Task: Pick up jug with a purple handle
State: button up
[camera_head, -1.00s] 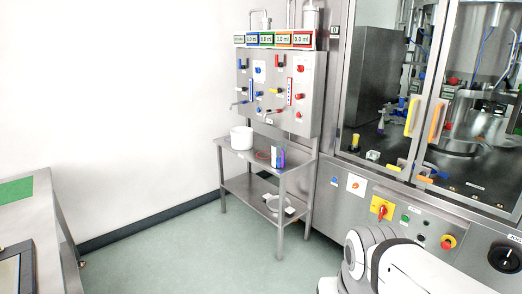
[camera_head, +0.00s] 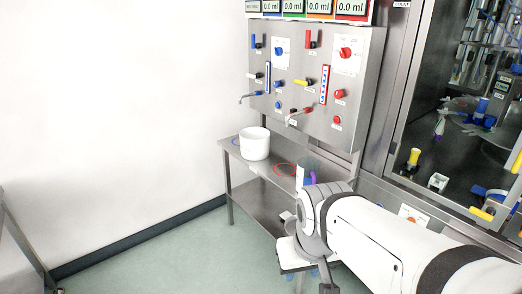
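The jug (camera_head: 303,174), clear with a purple handle, stands on the right end of the steel table's top shelf. The purple handle is on its right side. My white arm comes in from the lower right, and its wrist hides the jug's lower part. My gripper (camera_head: 292,262) shows only in part, below the wrist and in front of the table. It appears lower than the jug and apart from it. Its fingers are too unclear to tell whether they are open or shut.
A white tub (camera_head: 254,143) stands left of a red ring (camera_head: 285,170) on the steel table (camera_head: 238,160). A tap panel (camera_head: 310,85) hangs above. A glass-fronted cabinet (camera_head: 455,120) stands at right. The floor at left is open.

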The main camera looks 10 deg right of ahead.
aim_at(309, 179)
jog(key=u, duration=0.05)
jog(key=i, duration=1)
jog(key=u, duration=0.15)
